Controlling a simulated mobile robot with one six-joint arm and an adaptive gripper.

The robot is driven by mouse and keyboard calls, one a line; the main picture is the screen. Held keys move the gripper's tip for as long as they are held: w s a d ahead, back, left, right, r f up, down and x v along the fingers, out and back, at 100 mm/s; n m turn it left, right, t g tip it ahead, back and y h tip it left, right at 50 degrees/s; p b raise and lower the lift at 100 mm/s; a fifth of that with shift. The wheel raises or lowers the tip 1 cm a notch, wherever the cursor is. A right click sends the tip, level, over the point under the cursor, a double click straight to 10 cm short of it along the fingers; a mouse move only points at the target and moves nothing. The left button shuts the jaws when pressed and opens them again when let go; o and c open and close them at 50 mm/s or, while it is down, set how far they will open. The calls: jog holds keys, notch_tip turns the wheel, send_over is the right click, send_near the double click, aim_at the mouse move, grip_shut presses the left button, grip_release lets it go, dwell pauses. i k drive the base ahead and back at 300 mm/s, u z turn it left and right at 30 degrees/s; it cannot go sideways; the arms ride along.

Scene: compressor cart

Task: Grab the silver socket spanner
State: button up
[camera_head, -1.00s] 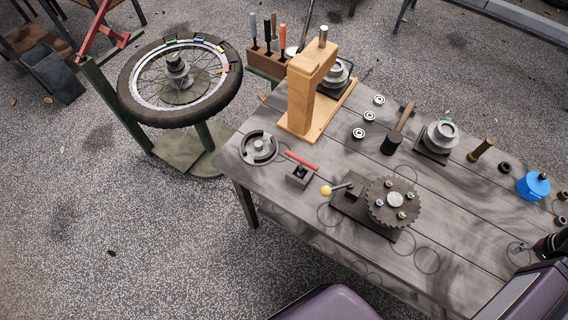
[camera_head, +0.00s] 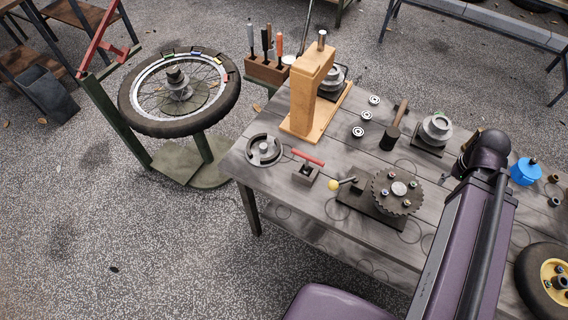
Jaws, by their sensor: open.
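A tool rack (camera_head: 268,70) of brown wood stands behind the wooden press at the back of the bench. Tools stand upright in it, with dark and orange handles. A small silver-grey piece (camera_head: 289,60) shows at its right end and may be the silver socket spanner; it is too small and partly hidden to be sure. My purple arm hides part of the bench.
The wooden press (camera_head: 312,90) stands between the rack and my gripper. The bench (camera_head: 290,228) also holds a toothed disc (camera_head: 398,188), a hammer (camera_head: 394,130), a blue canister (camera_head: 525,171) and several bearings. A wheel on a stand (camera_head: 180,95) is at left.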

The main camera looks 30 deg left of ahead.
aim_at(306, 172)
jog(key=u, duration=1.4)
jog(key=k, duration=0.95)
jog(key=i, duration=0.85)
